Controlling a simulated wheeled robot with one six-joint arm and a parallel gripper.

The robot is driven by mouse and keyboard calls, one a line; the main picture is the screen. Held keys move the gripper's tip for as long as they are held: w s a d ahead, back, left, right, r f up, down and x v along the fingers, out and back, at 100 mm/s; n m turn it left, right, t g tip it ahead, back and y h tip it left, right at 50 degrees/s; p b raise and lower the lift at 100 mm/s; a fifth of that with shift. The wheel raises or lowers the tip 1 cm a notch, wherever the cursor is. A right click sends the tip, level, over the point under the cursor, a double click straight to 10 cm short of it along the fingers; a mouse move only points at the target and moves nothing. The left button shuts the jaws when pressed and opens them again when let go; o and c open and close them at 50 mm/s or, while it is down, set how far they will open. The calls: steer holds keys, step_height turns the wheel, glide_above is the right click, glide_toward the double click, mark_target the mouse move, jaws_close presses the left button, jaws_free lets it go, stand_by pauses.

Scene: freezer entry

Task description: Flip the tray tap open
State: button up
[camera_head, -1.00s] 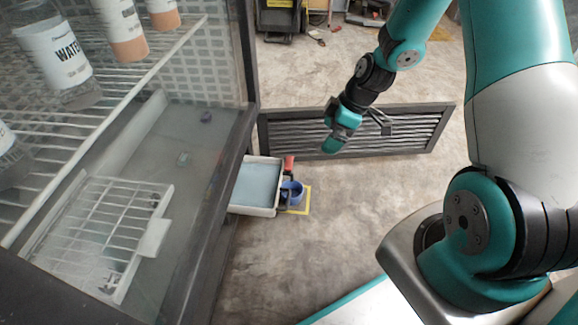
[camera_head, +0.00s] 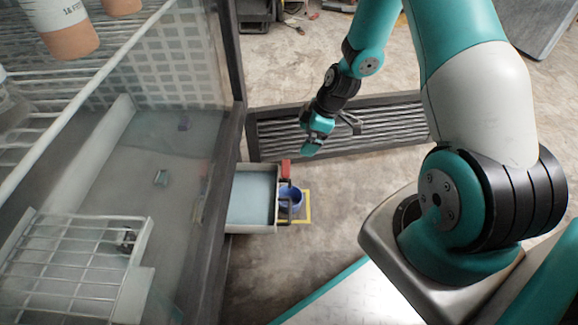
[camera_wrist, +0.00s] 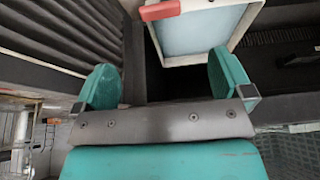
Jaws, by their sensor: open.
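The tray (camera_head: 250,229) is white-rimmed with pale blue liquid in it and sticks out from under the freezer cabinet. Its red tap lever (camera_head: 285,168) is at the tray's far right corner, beside a dark pipe over a blue bucket (camera_head: 291,206). My gripper (camera_head: 312,148) is above and beyond the lever, open and empty. In the wrist view my gripper (camera_wrist: 166,82) shows two teal fingers spread apart. The tray rim (camera_wrist: 243,27) and red lever (camera_wrist: 160,10) are ahead of the fingers, near the top edge.
A black louvred grille (camera_head: 385,125) stands behind my gripper. The freezer's glass side (camera_head: 170,150) and dark frame (camera_head: 228,100) rise at left, with a wire basket (camera_head: 75,260) inside. A yellow square (camera_head: 307,212) marks the floor under the bucket. Floor to its right is clear.

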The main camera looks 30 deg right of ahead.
mark_target(288, 167)
steer(key=b+x, duration=0.6)
steer(key=x, duration=0.6)
steer(key=shift+w+a+f, duration=0.1)
steer(key=shift+a+f, duration=0.05)
steer(key=shift+f, duration=0.2)
steer(key=c, duration=0.9)
